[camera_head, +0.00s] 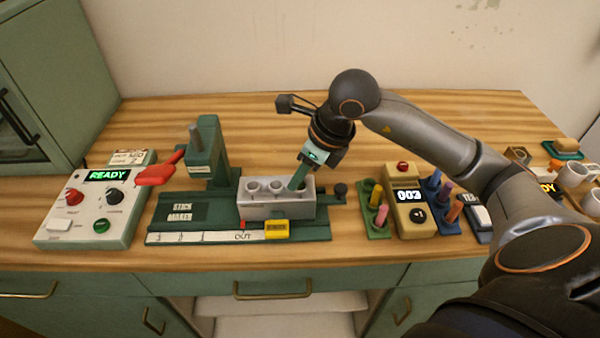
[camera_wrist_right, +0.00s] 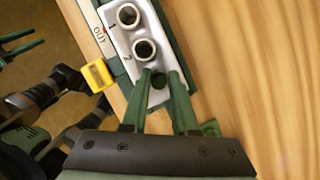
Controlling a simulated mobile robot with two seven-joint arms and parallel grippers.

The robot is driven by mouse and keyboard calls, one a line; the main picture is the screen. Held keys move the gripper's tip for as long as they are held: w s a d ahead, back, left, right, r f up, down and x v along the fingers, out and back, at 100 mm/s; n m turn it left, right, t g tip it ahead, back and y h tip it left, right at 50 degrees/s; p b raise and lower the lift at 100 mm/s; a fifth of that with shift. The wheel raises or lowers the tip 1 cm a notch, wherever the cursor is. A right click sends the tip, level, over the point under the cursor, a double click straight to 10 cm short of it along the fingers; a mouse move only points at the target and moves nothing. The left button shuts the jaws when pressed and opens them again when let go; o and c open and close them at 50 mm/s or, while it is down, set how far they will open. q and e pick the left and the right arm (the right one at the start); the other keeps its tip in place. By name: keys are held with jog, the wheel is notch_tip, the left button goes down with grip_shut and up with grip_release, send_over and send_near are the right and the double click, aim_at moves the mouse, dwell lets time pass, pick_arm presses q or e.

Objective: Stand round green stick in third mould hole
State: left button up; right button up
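The grey mould block (camera_head: 276,209) stands on the green press base, its holes in a row. Its first two holes (camera_wrist_right: 128,15) (camera_wrist_right: 145,49) look empty in the right wrist view. My right gripper (camera_head: 300,177) points down at the third, right-hand hole, with its green fingers on either side of it. The round green stick shows as a dark green round end (camera_wrist_right: 158,81) between the fingertips, in line with that hole. The fingers look closed on it. They hide most of it, and how deep it sits is unclear. Part of my left gripper (camera_wrist_right: 28,42) shows at the wrist view's left edge.
A yellow block (camera_head: 277,229) sits on the base's front edge. A red-handled press column (camera_head: 207,155) is left of the mould. A READY control box (camera_head: 90,212) is farther left. Stick holders (camera_head: 376,212) and a 003 device (camera_head: 408,213) stand to the right.

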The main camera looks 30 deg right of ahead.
jog(key=o, duration=0.4)
jog(key=v, duration=1.2)
jog(key=shift+s+r+p, duration=0.15)
jog(key=shift+r+p, duration=0.1)
jog(key=shift+p, duration=0.05)
dwell(0.5)
